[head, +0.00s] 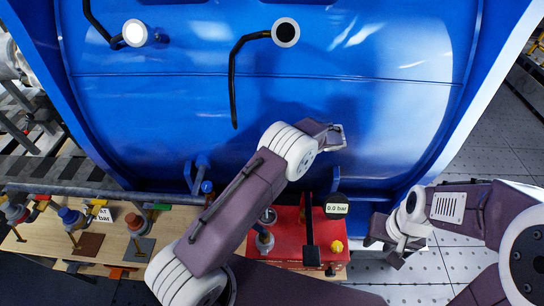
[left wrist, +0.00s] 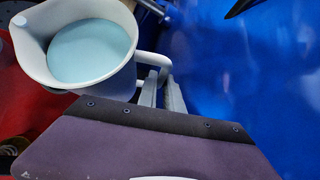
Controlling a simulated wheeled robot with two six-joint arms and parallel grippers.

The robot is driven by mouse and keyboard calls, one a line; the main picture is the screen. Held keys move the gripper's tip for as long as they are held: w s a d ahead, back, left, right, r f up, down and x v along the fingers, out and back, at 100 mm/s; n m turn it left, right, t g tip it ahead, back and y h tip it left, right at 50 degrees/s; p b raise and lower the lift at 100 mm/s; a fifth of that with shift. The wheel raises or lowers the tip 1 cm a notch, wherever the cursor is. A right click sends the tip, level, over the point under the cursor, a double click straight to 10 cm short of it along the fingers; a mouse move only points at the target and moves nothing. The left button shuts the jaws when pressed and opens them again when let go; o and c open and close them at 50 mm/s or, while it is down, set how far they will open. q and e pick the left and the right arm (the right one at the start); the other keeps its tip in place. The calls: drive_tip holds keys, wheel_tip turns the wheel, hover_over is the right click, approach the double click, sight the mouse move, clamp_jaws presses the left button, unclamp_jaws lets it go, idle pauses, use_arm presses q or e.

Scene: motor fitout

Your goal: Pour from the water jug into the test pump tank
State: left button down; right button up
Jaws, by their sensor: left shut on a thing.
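The water jug (left wrist: 60,75) is a white pitcher with pale blue water (left wrist: 92,50) in it, seen from above in the left wrist view. Its handle (left wrist: 152,62) is between the fingers of my left gripper (left wrist: 160,92), which is shut on it. In the head view my left arm hides the jug; the end of that arm is in front of the blue vessel. The test pump tank (head: 285,240) is a red box on the bench, partly behind my left arm. Red also shows below the jug (left wrist: 20,105). My right gripper (head: 385,248) is right of the pump, apart from it; its finger gap is unclear.
A large blue vessel (head: 150,110) fills the back. The pump has a black lever (head: 310,230), a yellow cap (head: 337,246) and a 0.0 bar display (head: 336,208). Several valves, one with a blue part (head: 70,217), line the wooden bench (head: 185,225) at left. Open floor (head: 475,150) lies at right.

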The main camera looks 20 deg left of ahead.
use_arm(q)
drive_tip(key=shift+w+r, duration=0.1)
drive_tip(key=shift+r, duration=0.05)
idle(0.3)
drive_tip(key=shift+r, duration=0.25)
drive_tip(key=shift+t, duration=0.3)
drive_tip(key=shift+r, duration=0.35)
idle(0.4)
drive_tip(key=shift+r+n+t, duration=0.3)
drive_tip(key=shift+r, duration=0.1)
drive_tip(key=shift+r+b, duration=0.25)
drive_tip(key=shift+b, duration=0.1)
